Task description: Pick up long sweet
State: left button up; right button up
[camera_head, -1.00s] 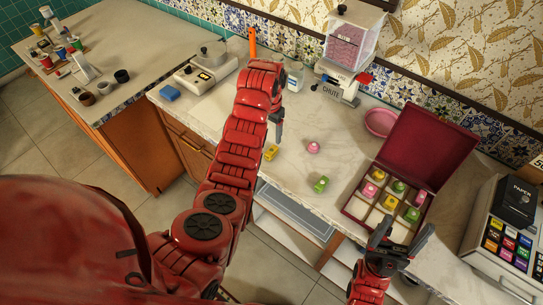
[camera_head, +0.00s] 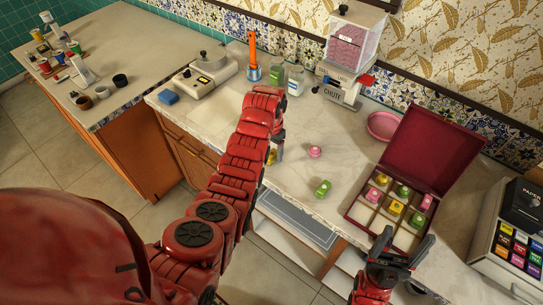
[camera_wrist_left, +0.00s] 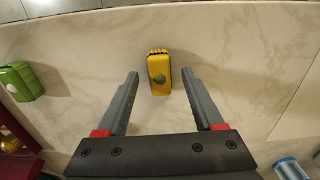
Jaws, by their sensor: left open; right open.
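In the head view the yellow sweet (camera_head: 272,156) is partly hidden by my left arm. A long green sweet (camera_head: 323,188) lies further right on the counter, and it shows at the left edge of the wrist view (camera_wrist_left: 19,81). My right gripper (camera_head: 407,237) is open and empty in front of the sweets box.
A round pink sweet (camera_head: 315,151) sits near the green one. An open maroon box (camera_head: 352,211) holds several sweets, with some bare compartments. A pink plate (camera_head: 382,126), a chute dispenser (camera_head: 340,88) and a scale (camera_head: 205,72) stand along the back.

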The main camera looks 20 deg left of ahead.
aim_at(272, 155)
pick_arm(q)
grip_shut()
jog(key=shift+r, duration=0.15)
dwell(0.4)
jog(key=shift+r+b, duration=0.5)
jog(key=shift+b, duration=0.15)
jog(key=r, duration=0.3)
jog(key=shift+s+d+p, duration=0.1)
jog(key=shift+s+p, duration=0.1)
jog(key=shift+p, duration=0.2)
jog(key=s+p, duration=0.1)
jog(key=p, duration=0.1)
jog(key=s+d+p, duration=0.1)
jog(key=s+p, duration=0.1)
jog(key=s+d+p, duration=0.1)
jog(key=p, duration=0.1)
jog(key=shift+s+r+p, duration=0.15)
jog(key=shift+r+p, duration=0.2)
jog(key=s+d+p, duration=0.4)
jog(key=s+p, duration=0.2)
jog(key=s, duration=0.3)
jog(key=shift+s+d+p, duration=0.3)
jog(key=shift+s+p, duration=0.05)
jog(key=shift+s, duration=0.05)
